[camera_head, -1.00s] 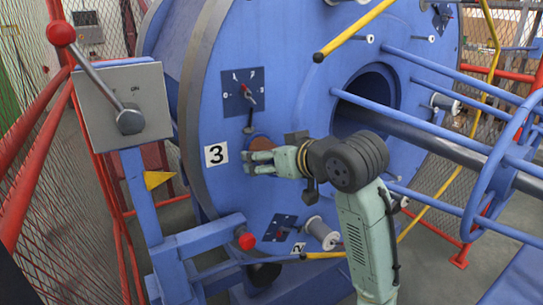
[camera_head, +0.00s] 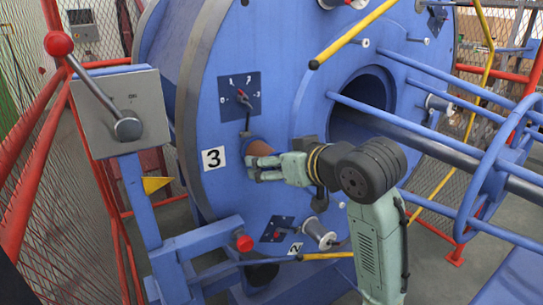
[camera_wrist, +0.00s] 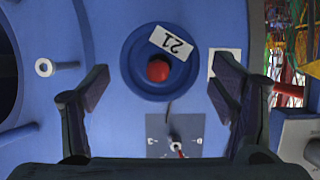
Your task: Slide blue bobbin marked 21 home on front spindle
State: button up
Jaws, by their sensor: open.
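The blue bobbin marked 21 (camera_wrist: 177,48) faces the wrist camera on the blue drum face; its label reads upside down there. A red round tip, apparently the spindle end (camera_wrist: 158,69), shows in its centre. My gripper (camera_wrist: 160,80) is open, one finger on either side of the bobbin in the wrist view, with gaps to both. It also shows beside the bobbin in the head view (camera_head: 254,168). How far the bobbin sits on the spindle is hard to tell.
A dark plate with a red lever (camera_head: 240,97) is above the bobbin. The number 3 card (camera_head: 214,158) is left of it. Blue tubes (camera_head: 455,150) and a yellow bar (camera_head: 350,35) cross nearby. Another bobbin (camera_head: 316,230) is below my gripper.

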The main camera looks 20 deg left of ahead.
jog(key=shift+p+v, duration=1.1)
jog(key=shift+v, duration=1.35)
jog(key=shift+s+d+r, duration=0.1)
jog(key=shift+d, duration=0.05)
